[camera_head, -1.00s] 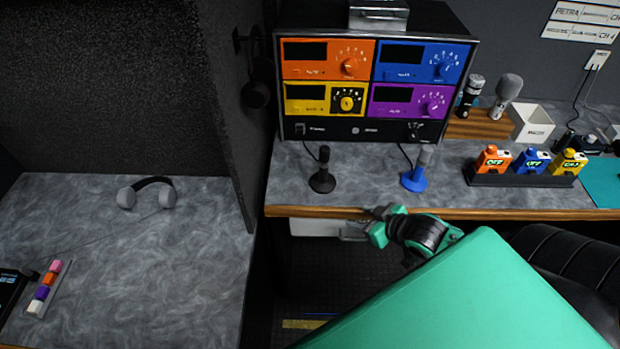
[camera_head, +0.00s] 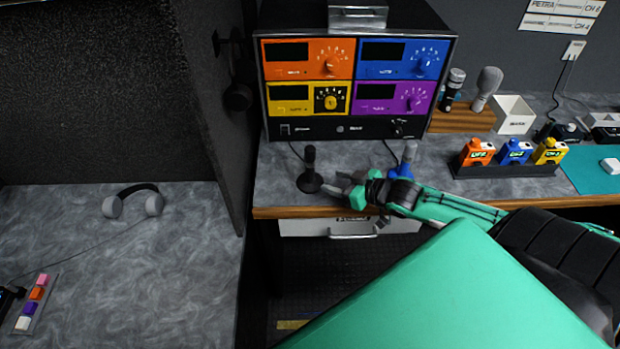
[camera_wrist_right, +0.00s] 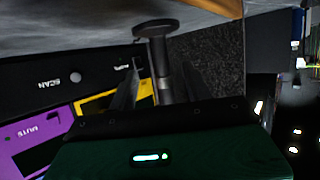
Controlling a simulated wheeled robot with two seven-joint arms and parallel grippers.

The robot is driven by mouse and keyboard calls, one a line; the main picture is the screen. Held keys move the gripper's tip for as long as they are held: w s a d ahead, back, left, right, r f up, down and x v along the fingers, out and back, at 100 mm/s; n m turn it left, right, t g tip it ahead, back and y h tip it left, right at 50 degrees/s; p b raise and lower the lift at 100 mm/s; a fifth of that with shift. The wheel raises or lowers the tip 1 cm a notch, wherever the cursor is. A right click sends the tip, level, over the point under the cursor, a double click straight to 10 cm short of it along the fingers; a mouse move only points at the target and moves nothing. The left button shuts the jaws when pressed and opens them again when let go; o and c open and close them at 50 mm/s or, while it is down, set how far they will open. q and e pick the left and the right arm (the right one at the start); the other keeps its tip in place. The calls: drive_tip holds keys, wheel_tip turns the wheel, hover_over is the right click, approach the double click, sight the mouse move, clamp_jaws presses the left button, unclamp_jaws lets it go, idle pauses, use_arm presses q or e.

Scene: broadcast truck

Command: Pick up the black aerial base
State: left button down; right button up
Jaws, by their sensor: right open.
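The black aerial base (camera_head: 310,182) stands upright on the grey counter below the rack's left side, its round foot near the wooden front edge. My right gripper (camera_head: 337,185) is open just to its right, fingers pointing at it. In the right wrist view the round black foot (camera_wrist_right: 155,28) and stem show, and the stem lies between the two open fingers (camera_wrist_right: 161,80) in the picture. I cannot tell whether they touch it. The blue aerial base (camera_head: 405,165) stands further right, partly hidden by my right arm. My left gripper is not in view.
The rack (camera_head: 355,85) with orange, blue, yellow and purple panels stands close behind. A holder (camera_head: 505,171) with orange, blue and yellow packs sits at the right. A dark partition (camera_head: 215,150) stands at the left. A drawer (camera_head: 350,226) is under the counter.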

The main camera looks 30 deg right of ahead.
sight(314, 183)
drive_tip(key=shift+x, duration=1.9)
drive_tip(key=shift+w+a+f+p, duration=0.1)
drive_tip(key=shift+w+f+p, duration=0.05)
drive_tip(key=shift+w+p, duration=0.3)
drive_tip(key=shift+f+p+x, duration=0.15)
drive_tip(key=shift+p+x, duration=0.15)
drive_tip(key=shift+x, duration=0.75)
drive_tip(key=shift+f+p+x, duration=0.2)
drive_tip(key=shift+p+x, duration=0.05)
drive_tip(key=shift+x, duration=0.75)
drive_tip(key=shift+s, duration=0.15)
clamp_jaws()
